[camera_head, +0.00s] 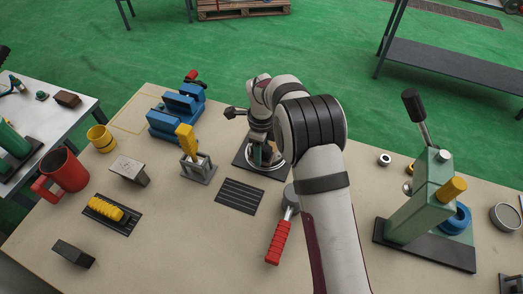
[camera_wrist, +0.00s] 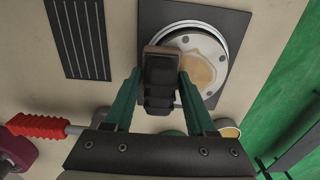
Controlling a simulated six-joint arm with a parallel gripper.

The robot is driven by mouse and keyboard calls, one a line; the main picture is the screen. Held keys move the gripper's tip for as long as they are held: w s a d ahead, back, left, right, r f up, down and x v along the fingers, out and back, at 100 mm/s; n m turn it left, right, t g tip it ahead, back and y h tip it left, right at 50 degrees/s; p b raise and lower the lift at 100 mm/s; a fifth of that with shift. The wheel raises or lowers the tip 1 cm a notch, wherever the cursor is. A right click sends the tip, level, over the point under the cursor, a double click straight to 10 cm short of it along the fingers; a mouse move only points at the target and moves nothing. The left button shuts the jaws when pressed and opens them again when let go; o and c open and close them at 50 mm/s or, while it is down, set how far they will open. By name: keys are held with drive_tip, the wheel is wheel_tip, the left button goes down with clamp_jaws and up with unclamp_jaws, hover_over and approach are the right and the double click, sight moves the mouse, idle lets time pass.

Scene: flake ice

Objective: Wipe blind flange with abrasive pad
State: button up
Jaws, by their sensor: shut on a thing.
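The blind flange (camera_wrist: 207,48) is a pale metal disc with holes near its rim and a tan patch on its face. It lies on a dark square mat (camera_wrist: 228,22); in the head view the flange (camera_head: 273,160) is partly hidden by my arm. My gripper (camera_wrist: 160,84) is shut on the abrasive pad (camera_wrist: 160,66), a dark block with a brownish edge, held between the two green fingers. The pad overlaps the left part of the flange in the wrist view. I cannot tell whether it touches the face.
A ribbed dark mat (camera_head: 240,196) lies left of the flange. A red-handled tool (camera_head: 278,242) lies in front. A blue vise (camera_head: 177,112) stands at back left, a green press (camera_head: 425,205) at right. A red mug (camera_head: 64,171) stands far left.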

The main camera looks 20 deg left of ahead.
drive_tip(key=shift+w, duration=2)
drive_tip(key=shift+w, duration=2.15)
drive_tip(key=shift+r, duration=0.1)
wheel_tip(320, 180, up, 7)
